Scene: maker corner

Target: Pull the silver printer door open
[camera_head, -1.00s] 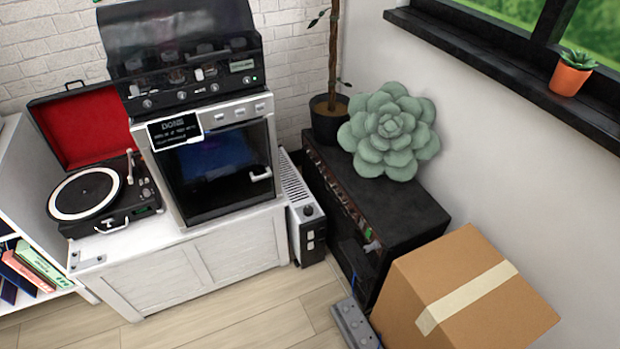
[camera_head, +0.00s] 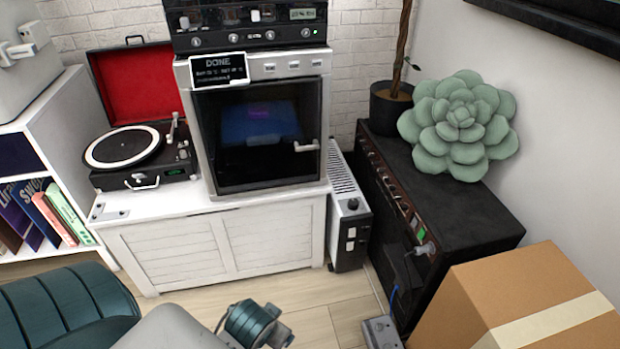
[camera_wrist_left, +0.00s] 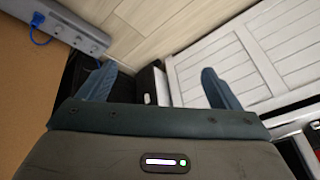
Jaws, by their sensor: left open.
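The silver printer (camera_head: 295,68) stands on a white cabinet in the head view. Its dark-glass door (camera_head: 225,165) is shut, with a short silver handle (camera_head: 307,146) at the right edge. My left gripper (camera_wrist_left: 158,88) shows in the left wrist view with its two blue fingers wide apart and nothing between them. It points toward the floor and the white cabinet front, apart from the printer door. In the head view only links of my own arm show at the bottom left; the fingers are hidden there. My right gripper is not in view.
A record player (camera_head: 130,150) with a red lid sits left of the printer on the white cabinet (camera_head: 240,245). A heater (camera_head: 347,205), a black amplifier (camera_head: 450,205) with a succulent cushion (camera_head: 462,125), and a cardboard box (camera_head: 510,285) stand to the right. Floor shows before the cabinet.

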